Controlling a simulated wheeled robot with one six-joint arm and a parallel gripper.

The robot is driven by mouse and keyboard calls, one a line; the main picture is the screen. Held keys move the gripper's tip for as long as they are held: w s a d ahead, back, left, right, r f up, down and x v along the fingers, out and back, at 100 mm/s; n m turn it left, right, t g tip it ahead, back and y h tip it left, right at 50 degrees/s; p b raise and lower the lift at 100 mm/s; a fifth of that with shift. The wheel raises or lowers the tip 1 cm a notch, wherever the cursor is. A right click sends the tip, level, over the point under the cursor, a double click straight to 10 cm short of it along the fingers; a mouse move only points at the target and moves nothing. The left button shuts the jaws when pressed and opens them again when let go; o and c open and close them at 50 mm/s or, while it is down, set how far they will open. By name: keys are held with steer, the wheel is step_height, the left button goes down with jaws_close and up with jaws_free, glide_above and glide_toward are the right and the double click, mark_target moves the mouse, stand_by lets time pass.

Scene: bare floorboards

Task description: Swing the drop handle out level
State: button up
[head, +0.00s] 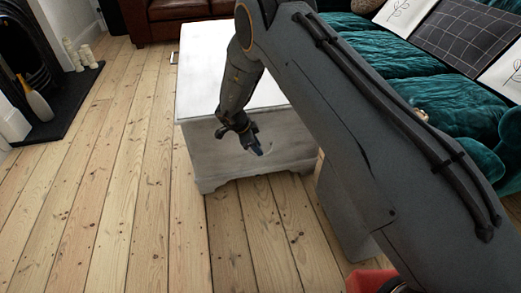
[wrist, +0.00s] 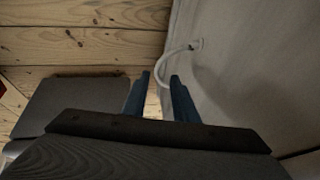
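The drop handle is a pale, curved bar (wrist: 173,54) in the wrist view. One end meets the grey panel of the white chest (head: 193,150) at a small round mount, and the bar bows out from the panel. My gripper (wrist: 160,78) is open, with one blue finger on each side of the handle's outer part. A gap shows between the bar and the fingers. In the head view my gripper (head: 258,148) is close to the chest's near face, and only a thin part of the handle shows beside it. The handle's lower part is hidden behind my gripper.
Another small handle (head: 172,58) juts from the chest's left side. A teal sofa (head: 400,58) stands to the right and a brown leather sofa (head: 160,20) behind. A fireplace hearth (head: 60,105) with a bottle and candles lies at left. Bare floorboards (head: 110,200) are clear in front and left.

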steer(key=v, duration=0.3)
steer(key=shift+s+r+p, duration=0.1)
steer(key=shift+r+p, duration=0.25)
steer(key=shift+r, duration=0.05)
